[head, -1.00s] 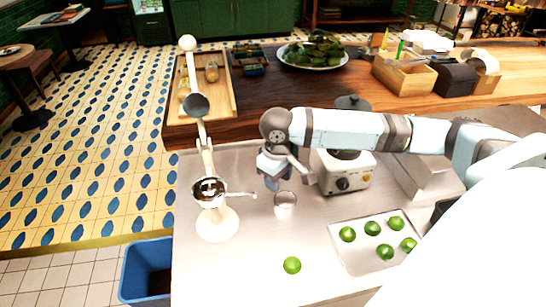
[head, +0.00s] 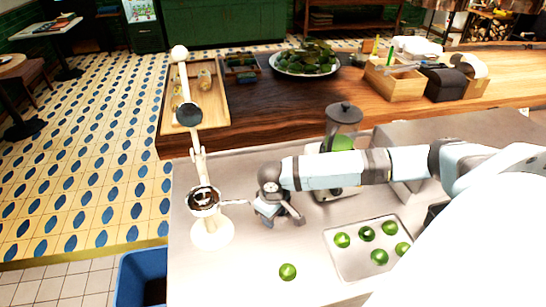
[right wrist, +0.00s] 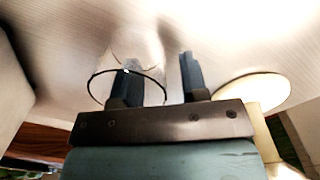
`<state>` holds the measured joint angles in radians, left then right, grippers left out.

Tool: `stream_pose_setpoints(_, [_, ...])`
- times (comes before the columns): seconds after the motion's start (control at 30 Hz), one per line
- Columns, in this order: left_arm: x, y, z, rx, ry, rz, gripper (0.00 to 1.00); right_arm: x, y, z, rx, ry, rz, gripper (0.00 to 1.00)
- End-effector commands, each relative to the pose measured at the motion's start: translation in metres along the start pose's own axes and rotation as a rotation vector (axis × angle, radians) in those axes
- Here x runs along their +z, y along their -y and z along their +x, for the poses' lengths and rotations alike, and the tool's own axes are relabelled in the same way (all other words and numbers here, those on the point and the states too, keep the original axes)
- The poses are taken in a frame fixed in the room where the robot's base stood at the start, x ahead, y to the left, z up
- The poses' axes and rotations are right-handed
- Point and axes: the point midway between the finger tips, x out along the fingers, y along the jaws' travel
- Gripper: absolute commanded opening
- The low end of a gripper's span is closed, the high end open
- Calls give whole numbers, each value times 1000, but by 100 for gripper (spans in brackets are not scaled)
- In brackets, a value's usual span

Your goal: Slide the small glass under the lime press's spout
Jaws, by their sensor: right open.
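The lime press (head: 212,235) is cream-white with a round base and a metal cup, and stands at the counter's left side. Its long lever points up. Its round base also seems to show in the right wrist view (right wrist: 258,90). My right gripper (head: 282,217) is low over the counter, right of the press. The small glass is hidden behind it in the head view. In the right wrist view, the glass (right wrist: 154,86) shows as a dark-rimmed circle. One finger of the open gripper (right wrist: 158,82) overlaps the rim; whether inside or above it, I cannot tell. My left gripper is not in view.
A lime (head: 288,272) lies alone near the counter's front. A metal tray (head: 345,262) with several limes is at the right. A blender (head: 341,125) stands behind my right arm. A blue bin (head: 140,278) is left of the counter.

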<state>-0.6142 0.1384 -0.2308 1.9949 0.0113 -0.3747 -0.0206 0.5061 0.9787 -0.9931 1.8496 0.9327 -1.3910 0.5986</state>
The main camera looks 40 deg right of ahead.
Motion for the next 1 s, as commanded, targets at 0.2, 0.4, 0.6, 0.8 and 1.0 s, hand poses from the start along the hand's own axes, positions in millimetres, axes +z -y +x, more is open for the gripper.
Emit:
stream_pose_setpoints(0.2, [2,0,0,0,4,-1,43,0,0,12,0,0,-1,40])
stream_pose_setpoints(0.4, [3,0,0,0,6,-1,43,0,0,12,0,0,-1,40])
stream_pose_setpoints(0.6, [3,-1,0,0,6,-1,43,0,0,12,0,0,-1,8])
stream_pose_setpoints(0.8, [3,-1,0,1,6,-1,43,0,0,12,0,0,-1,0])
stream_pose_setpoints(1.0, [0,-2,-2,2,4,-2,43,0,0,11,0,0,0,0])
